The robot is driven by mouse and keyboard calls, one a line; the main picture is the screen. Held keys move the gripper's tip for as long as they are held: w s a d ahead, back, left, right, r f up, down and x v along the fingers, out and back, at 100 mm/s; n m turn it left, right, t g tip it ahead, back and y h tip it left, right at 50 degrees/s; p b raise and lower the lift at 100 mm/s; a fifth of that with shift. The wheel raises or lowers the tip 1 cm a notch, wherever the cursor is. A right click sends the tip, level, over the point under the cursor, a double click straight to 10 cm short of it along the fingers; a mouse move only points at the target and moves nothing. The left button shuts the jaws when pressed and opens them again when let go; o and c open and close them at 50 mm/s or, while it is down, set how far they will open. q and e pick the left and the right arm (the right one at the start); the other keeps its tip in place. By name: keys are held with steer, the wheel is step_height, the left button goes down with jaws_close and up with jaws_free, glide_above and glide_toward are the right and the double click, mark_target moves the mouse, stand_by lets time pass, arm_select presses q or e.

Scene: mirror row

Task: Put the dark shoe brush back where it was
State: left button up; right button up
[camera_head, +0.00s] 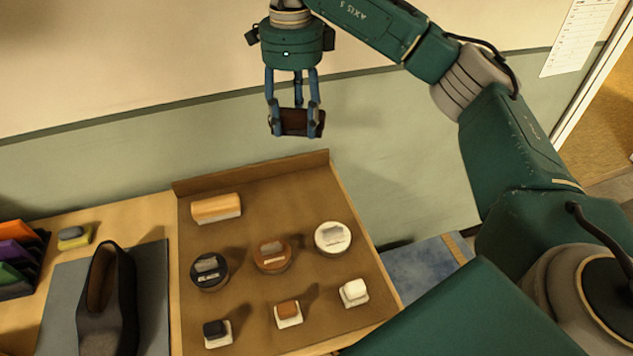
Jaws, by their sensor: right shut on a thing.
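The dark shoe brush (294,122) is a dark reddish-brown block. My right gripper (296,120) is shut on it and holds it in the air, in front of the wall and above the back edge of the brown tray (256,224). A light wooden brush (216,208) lies at the tray's back left. The tray's back row is bare to the right of it. My left gripper is not in view.
On the tray stand a black tin (209,272), a brown tin (272,255) and a white tin (332,238), with three small daubers (288,312) in front. Left of it, a dark shoe (107,300) stands on a grey mat (58,290), near a sponge (74,237) and a coloured rack (20,255).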

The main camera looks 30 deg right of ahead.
steer(key=shift+f, duration=0.2)
step_height(320, 180, down, 14)
steer(key=p, duration=0.2)
steer(key=shift+a+f+p, duration=0.1)
steer(key=shift+a+p, duration=0.05)
steer(key=shift+p, duration=0.2)
steer(key=shift+a+f, duration=0.1)
steer(key=shift+f, duration=0.5)
step_height(320, 180, down, 4)
steer(key=shift+r+p, duration=0.25)
steer(key=shift+p, duration=0.35)
steer(key=shift+f, duration=0.15)
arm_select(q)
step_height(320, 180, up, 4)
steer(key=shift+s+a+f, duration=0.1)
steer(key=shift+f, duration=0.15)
